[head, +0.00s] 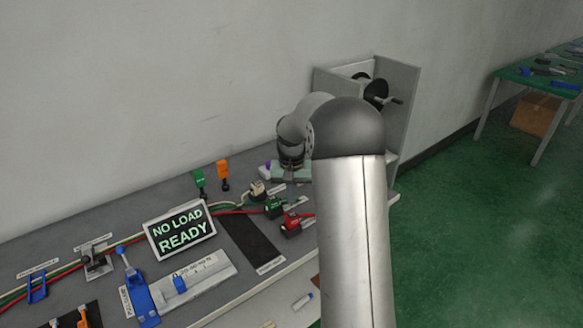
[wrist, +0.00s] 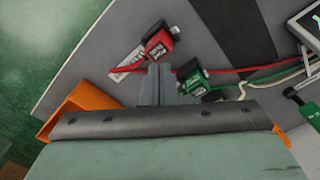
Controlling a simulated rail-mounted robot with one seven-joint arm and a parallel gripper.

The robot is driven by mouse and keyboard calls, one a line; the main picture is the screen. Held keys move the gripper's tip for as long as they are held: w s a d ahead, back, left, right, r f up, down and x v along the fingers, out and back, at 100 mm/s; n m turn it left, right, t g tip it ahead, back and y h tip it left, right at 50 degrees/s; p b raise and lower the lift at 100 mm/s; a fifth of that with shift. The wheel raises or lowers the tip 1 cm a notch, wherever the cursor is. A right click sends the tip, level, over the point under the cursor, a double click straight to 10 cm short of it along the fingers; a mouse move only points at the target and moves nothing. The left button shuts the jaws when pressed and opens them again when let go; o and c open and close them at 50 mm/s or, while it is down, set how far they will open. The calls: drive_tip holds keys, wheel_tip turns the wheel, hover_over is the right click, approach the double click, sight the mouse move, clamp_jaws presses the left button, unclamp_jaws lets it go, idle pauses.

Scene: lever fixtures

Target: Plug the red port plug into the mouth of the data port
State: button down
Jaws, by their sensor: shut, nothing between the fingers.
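A red block-shaped connector (head: 291,223) sits on the grey bench, in front of a green connector (head: 273,207) and a cream one (head: 257,189). In the wrist view the red connector (wrist: 160,44) lies just beyond the fingertips, with a red cable running near it. The green connector (wrist: 192,79) is to the right of the fingers. My gripper (wrist: 159,70) is shut and empty, its fingers appearing close to the red and green connectors; I cannot tell the gap. In the head view its fingers are hidden. I cannot tell which part is the data port's mouth.
A "NO LOAD READY" sign (head: 180,229), a blue lever (head: 138,287) and a slider plate (head: 193,282) stand at the left. Green (head: 199,179) and orange (head: 223,172) upright pieces are near the wall. A grey box with a crank (head: 397,100) stands at the back right.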

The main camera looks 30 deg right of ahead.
wheel_tip(320, 180, up, 14)
drive_tip(key=shift+r+b, duration=0.2)
drive_tip(key=shift+b, duration=0.1)
